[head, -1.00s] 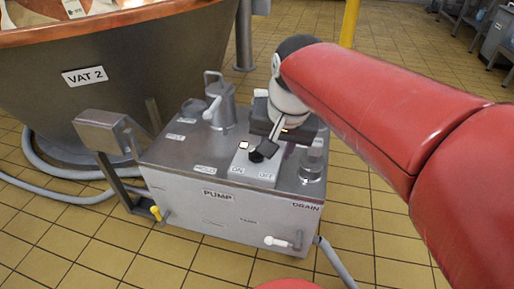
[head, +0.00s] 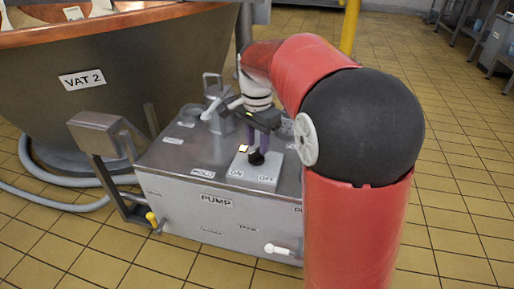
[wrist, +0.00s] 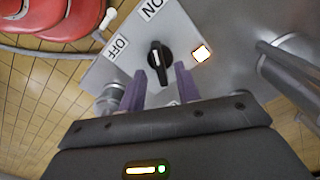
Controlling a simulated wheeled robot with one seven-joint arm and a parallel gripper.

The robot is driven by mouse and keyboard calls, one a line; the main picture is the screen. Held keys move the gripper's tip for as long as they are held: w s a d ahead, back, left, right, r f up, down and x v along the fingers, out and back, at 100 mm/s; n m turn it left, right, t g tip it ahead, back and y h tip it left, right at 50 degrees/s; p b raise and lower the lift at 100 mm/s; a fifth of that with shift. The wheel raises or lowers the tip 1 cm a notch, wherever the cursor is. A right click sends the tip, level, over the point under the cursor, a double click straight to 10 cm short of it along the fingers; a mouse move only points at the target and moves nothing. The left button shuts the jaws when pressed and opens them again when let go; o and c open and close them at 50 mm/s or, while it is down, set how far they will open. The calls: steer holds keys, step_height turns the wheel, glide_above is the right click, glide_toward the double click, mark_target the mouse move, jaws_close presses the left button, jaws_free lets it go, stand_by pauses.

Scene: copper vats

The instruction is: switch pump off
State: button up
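The pump (head: 220,200) is a grey metal box with a PUMP label. On its top a light switch plate (head: 240,174) carries the labels ON and OFF and a black rotary knob (head: 256,158). In the wrist view the knob (wrist: 158,62) has a white pointer line whose marked end faces the ON label (wrist: 152,8); the OFF label (wrist: 117,43) lies to its left. A lamp (wrist: 201,53) beside it is lit. My gripper (wrist: 161,76) is open, its purple fingers on either side of the knob's near end. Contact cannot be told.
A capped fitting with a handle (head: 215,112) stands on the pump top, left of my gripper. A grey box on a bracket (head: 97,130) is at the pump's left. The VAT 2 vat (head: 150,75) stands behind. A hose (head: 65,203) lies on the tiled floor.

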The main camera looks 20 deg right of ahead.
steer(key=shift+f, duration=0.85)
jaws_close()
steer(key=shift+n, duration=0.4)
steer(key=n+p, duration=0.2)
steer(key=n, duration=0.2)
steer(key=shift+r+n+p, duration=0.15)
steer(key=shift+n+p, duration=0.15)
steer(key=shift+p, duration=0.1)
steer(key=n+p, duration=0.2)
steer(key=n, duration=0.4)
steer(key=shift+n, duration=0.4)
